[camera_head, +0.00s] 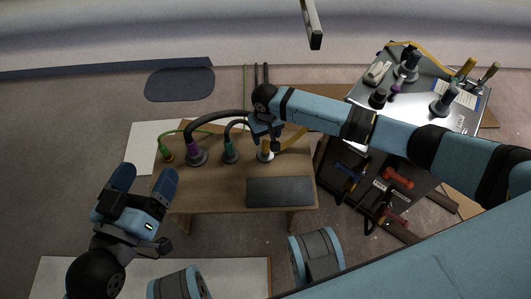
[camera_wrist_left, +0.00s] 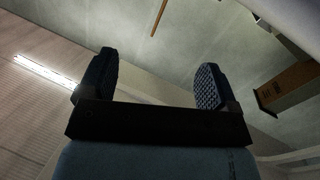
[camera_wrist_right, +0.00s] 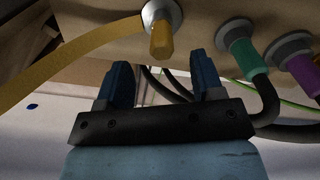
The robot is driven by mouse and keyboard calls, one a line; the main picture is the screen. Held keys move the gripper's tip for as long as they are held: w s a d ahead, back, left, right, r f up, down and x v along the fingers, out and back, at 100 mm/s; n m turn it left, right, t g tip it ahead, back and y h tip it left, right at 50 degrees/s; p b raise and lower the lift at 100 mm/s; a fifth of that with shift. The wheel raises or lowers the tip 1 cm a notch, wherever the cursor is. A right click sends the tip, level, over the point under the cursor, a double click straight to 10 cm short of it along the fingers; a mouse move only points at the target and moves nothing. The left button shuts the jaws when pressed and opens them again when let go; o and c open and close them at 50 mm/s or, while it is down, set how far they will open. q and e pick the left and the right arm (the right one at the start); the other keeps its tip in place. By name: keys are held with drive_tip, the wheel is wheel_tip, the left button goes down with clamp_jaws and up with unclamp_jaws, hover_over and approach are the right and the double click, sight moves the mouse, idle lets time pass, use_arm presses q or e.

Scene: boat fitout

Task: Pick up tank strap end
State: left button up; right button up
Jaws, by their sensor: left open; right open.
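A yellow strap (camera_head: 293,140) runs to a mount at the right side of the wooden table; it also shows in the right wrist view (camera_wrist_right: 75,62). A yellow end piece (camera_wrist_right: 162,40) sits at a round grey collar there. My right gripper (camera_wrist_right: 160,72) is open, its blue fingers pointing at the yellow end with nothing between them; the end looks just beyond the fingertips. In the head view my right arm partly covers this spot. My left gripper (camera_head: 146,182) is open and empty at the table's left, away from the strap.
On the table stand a green-collared hose end (camera_head: 231,151), a purple-collared one (camera_head: 195,150) and a small green-cabled plug (camera_head: 167,152), near my right gripper. A dark mat (camera_head: 280,191) lies at the front. A cluttered metal workbench (camera_head: 466,120) and tool tray stand right.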

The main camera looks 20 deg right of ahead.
sight(265, 147)
drive_tip(key=shift+f+b, duration=0.6)
drive_tip(key=shift+f, duration=0.8)
wheel_tip(265, 147, down, 4)
drive_tip(key=b, duration=0.2)
drive_tip(key=shift+r+b, duration=0.15)
drive_tip(key=shift+b, duration=0.25)
drive_tip(key=shift+a+f, duration=0.1)
drive_tip(key=shift+f, duration=0.2)
use_arm(q)
drive_tip(key=shift+w+a+f+m, duration=0.2)
drive_tip(key=shift+w+f+m, duration=0.15)
drive_tip(key=shift+f+m, duration=0.2)
drive_tip(key=shift+w+a+f+m, duration=0.15)
drive_tip(key=shift+w+f+m, duration=0.25)
drive_tip(key=shift+f, duration=0.2)
use_arm(e)
drive_tip(key=c, duration=1)
